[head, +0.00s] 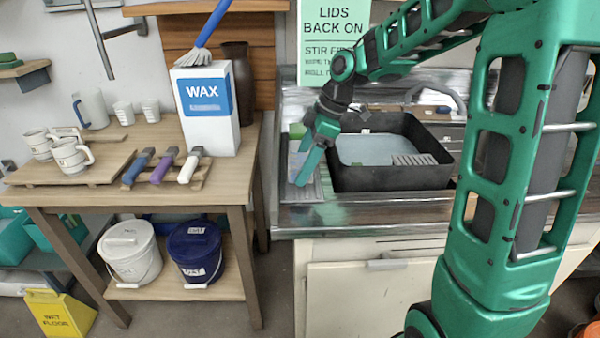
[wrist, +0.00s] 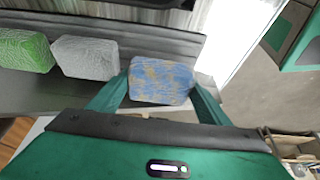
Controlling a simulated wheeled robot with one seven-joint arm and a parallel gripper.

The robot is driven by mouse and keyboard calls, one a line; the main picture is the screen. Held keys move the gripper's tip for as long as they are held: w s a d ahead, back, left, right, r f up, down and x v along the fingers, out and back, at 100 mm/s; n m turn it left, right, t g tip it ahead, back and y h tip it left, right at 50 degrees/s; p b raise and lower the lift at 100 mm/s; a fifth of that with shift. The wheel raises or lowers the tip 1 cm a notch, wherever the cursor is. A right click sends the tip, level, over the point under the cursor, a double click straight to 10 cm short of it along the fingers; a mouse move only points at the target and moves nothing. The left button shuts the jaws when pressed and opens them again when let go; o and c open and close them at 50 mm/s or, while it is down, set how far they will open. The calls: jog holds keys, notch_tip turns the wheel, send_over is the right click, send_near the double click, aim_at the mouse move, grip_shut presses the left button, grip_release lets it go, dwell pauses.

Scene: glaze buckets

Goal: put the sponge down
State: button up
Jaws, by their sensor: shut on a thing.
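A blue sponge with brown patches (wrist: 162,80) sits between the two green fingers of my gripper (wrist: 160,92) in the wrist view. The gripper is shut on it. A grey sponge (wrist: 86,57) and a green sponge (wrist: 25,50) lie in a row to its left on a grey surface. I cannot tell whether the held sponge touches that surface. In the head view my gripper (head: 311,158) points down over the metal drainer strip (head: 313,192) left of the black basin. The held sponge is not clearly visible there.
The black basin (head: 388,184) holds pale liquid and a grey ribbed piece (head: 414,160). On the wooden table (head: 226,178) at left stand a WAX box (head: 206,125), mugs and several handled tools. Two lidded buckets (head: 130,252) (head: 195,252) stand on its lower shelf.

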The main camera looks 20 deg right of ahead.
jog(key=shift+f, duration=1.4)
jog(key=shift+f, duration=0.15)
jog(key=o, duration=1.2)
jog(key=shift+f, duration=0.1)
jog(key=shift+s, duration=0.15)
jog(key=shift+a+f, duration=0.1)
jog(key=v, duration=1.2)
jog(key=shift+r, duration=0.45)
jog(key=s+d+f+m+h, duration=0.1)
jog(key=s+d+f+m, duration=0.2)
jog(key=s+m, duration=0.4)
jog(key=s+d+f+m+g+h, duration=0.1)
jog(key=s+d+f+m, duration=0.2)
jog(key=s, duration=0.9)
jog(key=s+d+f+m+h, duration=0.2)
jog(key=s+d+m, duration=0.4)
jog(key=s+m, duration=0.4)
jog(key=shift+s+d+f+m, duration=0.15)
jog(key=shift+s+f+m, duration=0.25)
jog(key=shift+f, duration=0.5)
